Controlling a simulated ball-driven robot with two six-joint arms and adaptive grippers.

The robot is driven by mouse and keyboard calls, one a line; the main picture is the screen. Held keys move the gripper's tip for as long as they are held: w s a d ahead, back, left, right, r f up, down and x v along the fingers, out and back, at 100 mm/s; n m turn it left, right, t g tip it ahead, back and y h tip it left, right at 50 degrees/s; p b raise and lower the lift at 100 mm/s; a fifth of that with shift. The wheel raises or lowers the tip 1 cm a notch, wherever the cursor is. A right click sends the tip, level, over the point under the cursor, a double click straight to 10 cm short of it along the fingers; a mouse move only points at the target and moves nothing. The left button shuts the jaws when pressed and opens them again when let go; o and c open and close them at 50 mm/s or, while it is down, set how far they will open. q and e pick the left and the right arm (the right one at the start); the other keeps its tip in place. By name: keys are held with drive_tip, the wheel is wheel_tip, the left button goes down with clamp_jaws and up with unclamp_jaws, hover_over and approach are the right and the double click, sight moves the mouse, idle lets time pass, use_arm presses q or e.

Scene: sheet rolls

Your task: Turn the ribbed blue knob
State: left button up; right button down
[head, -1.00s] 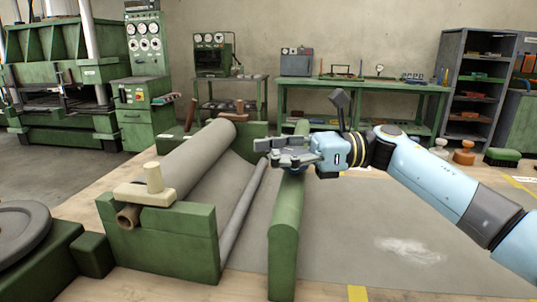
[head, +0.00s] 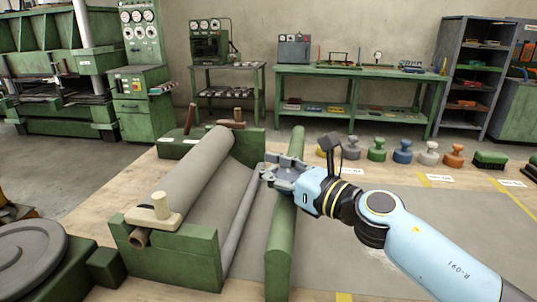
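A small blue knob (head: 402,152) stands upright in a row of similar knobs along the far edge of the wooden table; its ribbing is too small to make out. My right gripper (head: 268,172) is over the green rail, well to the left of the blue knob and nearer to me, touching no knob. Its fingers show at an angle, so I cannot tell whether they are open or shut. My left gripper is out of view.
Beside the blue knob stand a green knob (head: 377,150) and a pale grey knob (head: 429,154). An orange knob (head: 454,156) and a green brush (head: 490,160) are further right. The green rail (head: 281,240) and sheet roll (head: 195,170) lie left. The grey sheet (head: 400,205) is largely clear.

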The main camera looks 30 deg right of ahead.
drive_tip(key=shift+d+f+m+t+h+p, duration=0.1)
drive_tip(key=shift+d+m+t+h+p, duration=0.1)
drive_tip(key=shift+m+h+p, duration=0.5)
drive_tip(key=shift+d+m+t+h+p, duration=0.15)
drive_tip(key=shift+m+h+p, duration=0.2)
drive_tip(key=shift+h, duration=0.65)
drive_tip(key=shift+s+d+f+m+h, duration=0.1)
drive_tip(key=shift+f+m+h, duration=0.1)
drive_tip(key=shift+m+h, duration=0.1)
drive_tip(key=c, duration=1.2)
unclamp_jaws()
drive_tip(key=shift+s+r, duration=0.15)
drive_tip(key=shift+c, duration=0.2)
drive_tip(key=o, duration=0.4)
drive_tip(key=shift+r, duration=0.15)
